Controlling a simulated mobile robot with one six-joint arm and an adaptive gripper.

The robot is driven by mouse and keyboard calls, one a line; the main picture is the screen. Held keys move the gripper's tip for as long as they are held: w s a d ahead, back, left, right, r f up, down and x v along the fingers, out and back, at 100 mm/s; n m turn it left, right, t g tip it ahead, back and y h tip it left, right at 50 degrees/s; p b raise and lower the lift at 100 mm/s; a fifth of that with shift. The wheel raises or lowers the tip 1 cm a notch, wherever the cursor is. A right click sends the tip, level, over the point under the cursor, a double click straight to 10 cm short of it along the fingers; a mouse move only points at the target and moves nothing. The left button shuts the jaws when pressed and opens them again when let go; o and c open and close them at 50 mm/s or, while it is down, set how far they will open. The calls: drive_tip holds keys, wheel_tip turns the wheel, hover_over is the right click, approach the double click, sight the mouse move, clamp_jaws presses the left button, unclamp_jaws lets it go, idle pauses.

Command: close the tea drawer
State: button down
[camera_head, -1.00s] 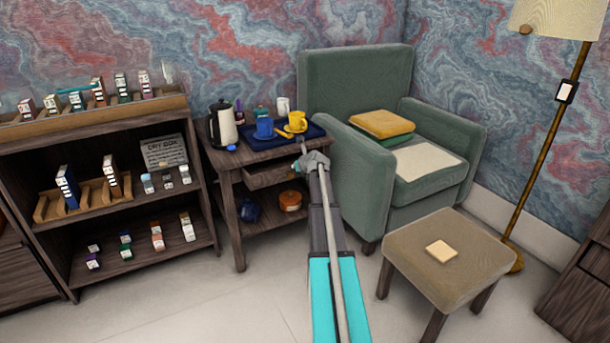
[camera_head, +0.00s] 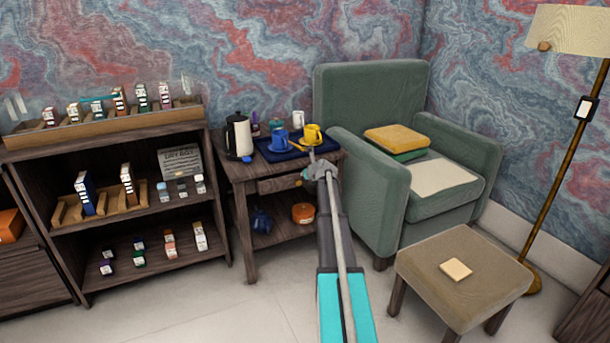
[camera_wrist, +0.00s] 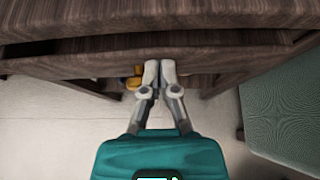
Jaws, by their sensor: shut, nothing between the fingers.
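The tea drawer is in the small dark wooden side table. Its front (camera_head: 278,184) shows under the table top in the head view and looks nearly flush; I cannot tell whether a gap is left. My gripper (camera_head: 319,169) is at the right part of the table's front edge and hides that end of the drawer. In the wrist view my two fingers (camera_wrist: 160,72) are shut together and empty, with tips at the wooden front below the table top (camera_wrist: 160,12). Whether they touch it is unclear. A small orange-yellow thing (camera_wrist: 134,82) shows beside the left finger.
A blue tray (camera_head: 276,155) with a blue mug and a yellow mug (camera_head: 312,134) is on the table, beside a kettle (camera_head: 238,136). A green armchair (camera_head: 372,195) stands close on the right, a shelf unit (camera_head: 105,225) on the left, a stool (camera_head: 440,255) in front right.

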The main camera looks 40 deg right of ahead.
drive_tip(key=f+p+v, duration=0.1)
drive_tip(key=p+v, duration=0.4)
drive_tip(key=v, duration=0.8)
drive_tip(key=shift+s+f, duration=0.25)
drive_tip(key=shift+s, duration=0.15)
drive_tip(key=shift+a, duration=0.2)
drive_tip(key=s+a+f+n+g+y, duration=0.1)
drive_tip(key=a+f+n+g+y, duration=0.15)
drive_tip(key=a+n, duration=0.95)
drive_tip(key=s+a+f+n+g+y, duration=0.2)
drive_tip(key=a+f+n+g, duration=0.3)
drive_tip(key=a, duration=1.3)
drive_tip(key=s+a+f+n+g+h, duration=0.1)
drive_tip(key=s+a+n+g, duration=0.1)
drive_tip(key=s+a+n, duration=0.6)
drive_tip(key=s+a+f+n+g+h, duration=0.1)
drive_tip(key=s+a+n+g, duration=0.1)
drive_tip(key=s+a+n, duration=0.7)
drive_tip(key=shift+s+a+n, duration=0.2)
drive_tip(key=shift+a+n, duration=2.1)
drive_tip(key=shift+a, duration=0.2)
